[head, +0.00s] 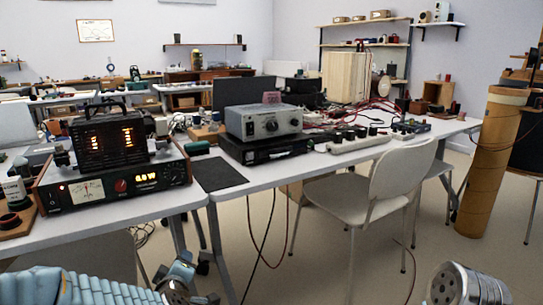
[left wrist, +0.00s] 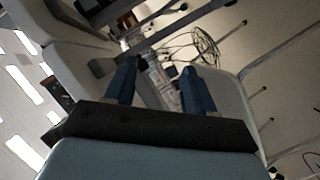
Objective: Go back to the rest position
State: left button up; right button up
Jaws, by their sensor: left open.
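My left gripper (left wrist: 158,68) shows in the left wrist view, with its two blue fingers apart and nothing seen between them. Beyond the fingers are pale furniture surfaces, legs and a coil of cable (left wrist: 205,45), seen at a steep tilt. My right gripper is not in view.
The table carries a meter unit (head: 120,185), a grey power box (head: 264,122) and a power strip (head: 355,142). A pale chair (head: 400,170) stands in front, with a tall cardboard tube (head: 488,165) at right. Cables hang below the table.

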pick_arm(q)
jog(key=s+d+f+m+g+h+p, duration=0.1)
jog(key=s+d+f+m+g+h, duration=0.2)
jog(key=f, duration=0.8)
jog(key=s+d+f+m+g+h+p, duration=0.1)
jog(key=s+d+f+m+g+h, duration=0.25)
jog(key=f, duration=0.65)
jog(key=s+d+f+m+g, duration=0.2)
jog(key=s+f, duration=0.4)
jog(key=s, duration=0.3)
jog(key=s+d+f+m+g, duration=0.3)
jog(key=s+f, duration=0.3)
jog(key=s, duration=0.3)
jog(key=shift+g+h+p, duration=0.3)
jog(key=shift+g+h, duration=0.15)
jog(key=shift+g, duration=0.3)
jog(key=shift+w+r, duration=0.1)
